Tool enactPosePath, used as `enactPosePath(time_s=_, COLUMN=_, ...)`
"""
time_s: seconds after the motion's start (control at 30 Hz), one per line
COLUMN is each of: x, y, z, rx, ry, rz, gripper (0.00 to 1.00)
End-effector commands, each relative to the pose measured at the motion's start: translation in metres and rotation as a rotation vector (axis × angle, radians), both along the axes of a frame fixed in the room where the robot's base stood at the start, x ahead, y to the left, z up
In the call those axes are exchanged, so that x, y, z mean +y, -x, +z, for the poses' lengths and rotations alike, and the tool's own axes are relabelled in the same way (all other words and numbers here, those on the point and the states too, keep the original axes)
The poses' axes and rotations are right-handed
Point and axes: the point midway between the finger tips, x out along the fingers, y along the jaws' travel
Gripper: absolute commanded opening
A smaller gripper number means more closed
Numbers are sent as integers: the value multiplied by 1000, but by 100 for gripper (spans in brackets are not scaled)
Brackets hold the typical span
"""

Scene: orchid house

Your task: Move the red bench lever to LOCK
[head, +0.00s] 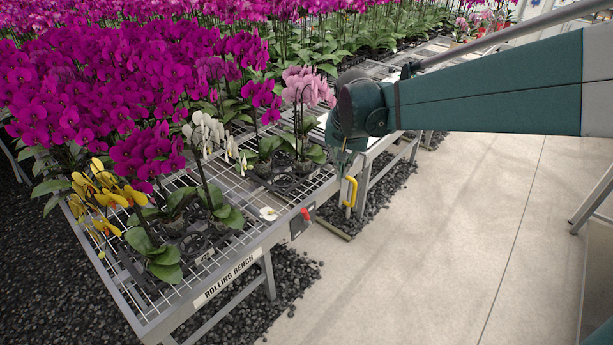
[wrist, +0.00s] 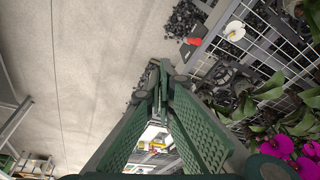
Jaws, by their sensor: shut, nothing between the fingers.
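The red bench lever (head: 305,213) is a small red piece on a dark plate (head: 299,226) at the front rail of the rolling bench (head: 228,279). In the wrist view the lever (wrist: 194,41) shows above and right of the fingertips, next to the bench edge. Any LOCK marking is too small to read. My gripper (head: 343,160) is above and right of the lever in the head view, by the bench's aisle-side edge, apart from the lever. In the wrist view my gripper (wrist: 159,80) has its fingertips together and holds nothing.
A yellow handle (head: 350,191) is on the bench side below my gripper. Potted orchids (head: 200,160) crowd the wire bench top; a fallen white flower (head: 268,214) lies near the lever. The concrete aisle (head: 450,240) at right is mostly clear.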

Motion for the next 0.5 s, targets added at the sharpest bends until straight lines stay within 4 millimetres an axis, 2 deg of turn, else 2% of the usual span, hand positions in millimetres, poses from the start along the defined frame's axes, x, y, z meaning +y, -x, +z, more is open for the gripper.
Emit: enactPosePath(time_s=0.5, x=19, y=-62, z=-35, rx=65, ry=-1, rz=-80, gripper=0)
